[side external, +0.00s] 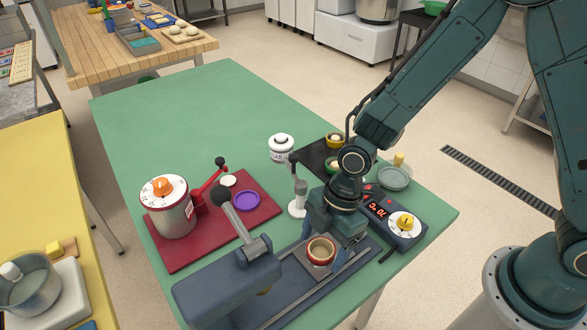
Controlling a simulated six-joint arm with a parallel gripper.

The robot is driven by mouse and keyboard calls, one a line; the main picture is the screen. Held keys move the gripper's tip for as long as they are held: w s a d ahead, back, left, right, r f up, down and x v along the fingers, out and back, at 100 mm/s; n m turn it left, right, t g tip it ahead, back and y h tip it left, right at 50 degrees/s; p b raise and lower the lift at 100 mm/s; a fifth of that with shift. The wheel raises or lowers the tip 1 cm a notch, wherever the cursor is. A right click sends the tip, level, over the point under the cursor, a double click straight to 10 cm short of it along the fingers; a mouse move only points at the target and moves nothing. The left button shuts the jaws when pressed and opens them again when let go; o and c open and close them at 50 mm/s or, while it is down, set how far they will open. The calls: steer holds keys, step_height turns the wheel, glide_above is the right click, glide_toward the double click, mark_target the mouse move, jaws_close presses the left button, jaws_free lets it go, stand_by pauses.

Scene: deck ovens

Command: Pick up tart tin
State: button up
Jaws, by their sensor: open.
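A round copper-red tin with a pale inside (320,252), which looks like the tart tin, sits upright on a square metal plate (305,262). The plate is on the dark rail base of the blue-grey lever press (228,285). My gripper (331,238) is open and points down over the tin's far side, close to it. The fingertips are partly hidden, so I cannot tell whether they touch the tin. Nothing shows between the jaws apart from the tin below.
A red board (262,217) at left holds a dial-topped pot (171,211) and a purple ring (246,199). A control box with a yellow knob (404,222) stands close right of my gripper. A white stand (298,207) is close left. The green table's (160,110) far part is clear.

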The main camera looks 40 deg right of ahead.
mark_target(322, 253)
steer(key=shift+c, duration=0.4)
steer(key=c, duration=1.1)
steer(key=shift+o, duration=0.2)
steer(key=shift+r, duration=0.1)
step_height(322, 253, up, 20)
